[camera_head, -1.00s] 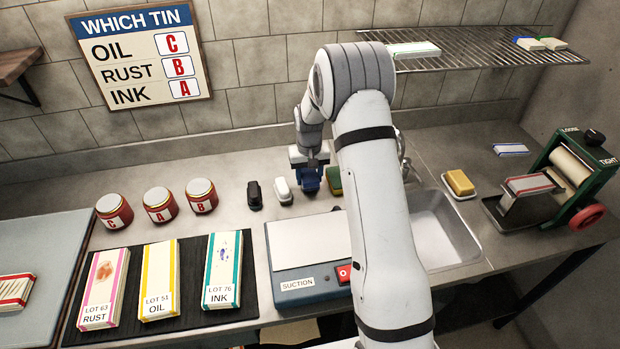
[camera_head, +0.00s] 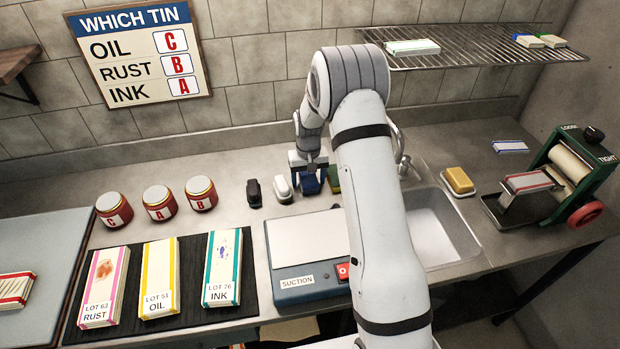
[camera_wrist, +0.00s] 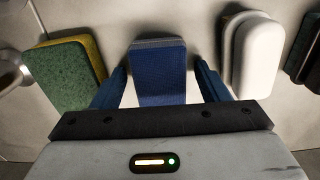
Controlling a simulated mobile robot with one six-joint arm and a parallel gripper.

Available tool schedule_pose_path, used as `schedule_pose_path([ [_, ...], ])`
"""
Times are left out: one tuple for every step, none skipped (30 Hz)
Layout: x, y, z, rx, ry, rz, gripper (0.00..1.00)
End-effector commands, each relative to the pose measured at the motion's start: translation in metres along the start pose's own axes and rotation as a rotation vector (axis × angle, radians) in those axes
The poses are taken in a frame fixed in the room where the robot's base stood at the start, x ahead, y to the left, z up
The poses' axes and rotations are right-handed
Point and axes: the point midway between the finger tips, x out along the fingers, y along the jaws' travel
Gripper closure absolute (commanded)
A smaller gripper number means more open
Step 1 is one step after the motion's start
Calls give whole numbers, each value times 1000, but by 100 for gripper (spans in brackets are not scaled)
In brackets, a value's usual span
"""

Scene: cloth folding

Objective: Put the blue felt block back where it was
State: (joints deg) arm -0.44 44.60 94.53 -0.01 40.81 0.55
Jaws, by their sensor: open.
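The blue felt block (camera_head: 310,185) stands on the steel counter behind the suction plate, between a white block (camera_head: 283,187) and a green and yellow sponge (camera_head: 334,180). In the wrist view the blue felt block (camera_wrist: 158,72) sits between the fingers of my gripper (camera_wrist: 162,72). The gripper is open, with a visible gap on each side of the block. The white block (camera_wrist: 255,55) is right of the fingers there, and the sponge (camera_wrist: 65,75) is left. The lower part of the blue block is hidden by the gripper body.
A black block (camera_head: 254,193) stands left of the white one. Three red tins (camera_head: 158,203) are farther left. The suction plate (camera_head: 305,252) lies in front, and the sink (camera_head: 440,235) is at right. A wire shelf (camera_head: 470,45) hangs above at right.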

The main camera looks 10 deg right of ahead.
Motion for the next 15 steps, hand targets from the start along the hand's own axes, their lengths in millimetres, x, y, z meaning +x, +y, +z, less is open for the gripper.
schedule_pose_path([
  [-2, 0, 0, 0, 0, 0, 31],
  [-4, 0, 0, 0, 0, 0, 31],
  [-6, 0, 0, 0, 2, 0, 31],
  [-10, 0, -1, 0, 3, 0, 31],
  [-14, 0, -1, -1, 4, 0, 31],
  [-20, 0, -1, -1, 5, 0, 31],
  [-27, 0, -1, -1, 6, 0, 31],
  [-33, 0, -1, -1, 5, 0, 31],
  [-42, 0, -2, -1, 7, 0, 31],
  [-49, 0, -2, -1, 6, 0, 31],
  [-55, 0, -2, -1, 6, 0, 31],
  [-64, -1, -1, -1, 6, 0, 31],
  [-71, -1, -1, -1, 5, 0, 31],
  [-77, -1, -1, -1, 5, 0, 31],
  [-85, -1, -1, -1, 4, 0, 31],
])
